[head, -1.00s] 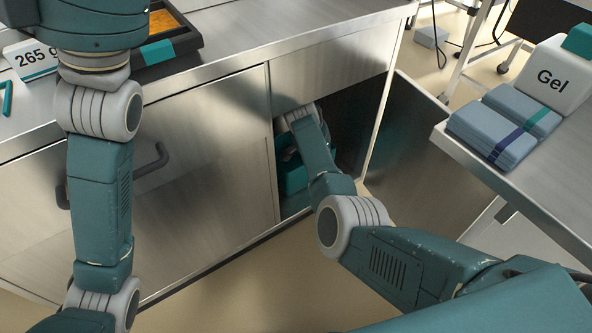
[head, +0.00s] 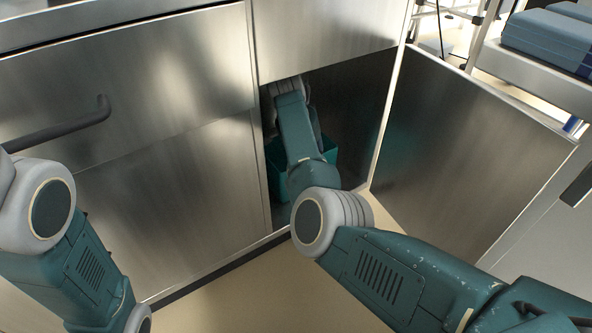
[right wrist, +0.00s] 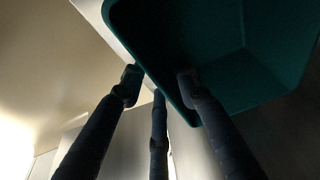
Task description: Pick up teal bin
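The teal bin (head: 330,152) stands inside the open lower cabinet, mostly hidden behind my right arm. In the right wrist view the bin (right wrist: 265,75) fills the upper right, with its rim running diagonally between my fingers. My right gripper (right wrist: 158,82) has its fingers spread apart around that rim: one finger is over the bin's inside, the others are on the outer side. I see no clear grip on the wall. In the head view the right gripper is hidden inside the cabinet. My left arm is at the lower left; its gripper is out of view.
The steel cabinet (head: 180,90) has a closed front with a dark handle (head: 60,125) at left. Its open door (head: 460,150) stands to the right of the opening. A side table with blue packs (head: 548,38) is at upper right. The floor in front is clear.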

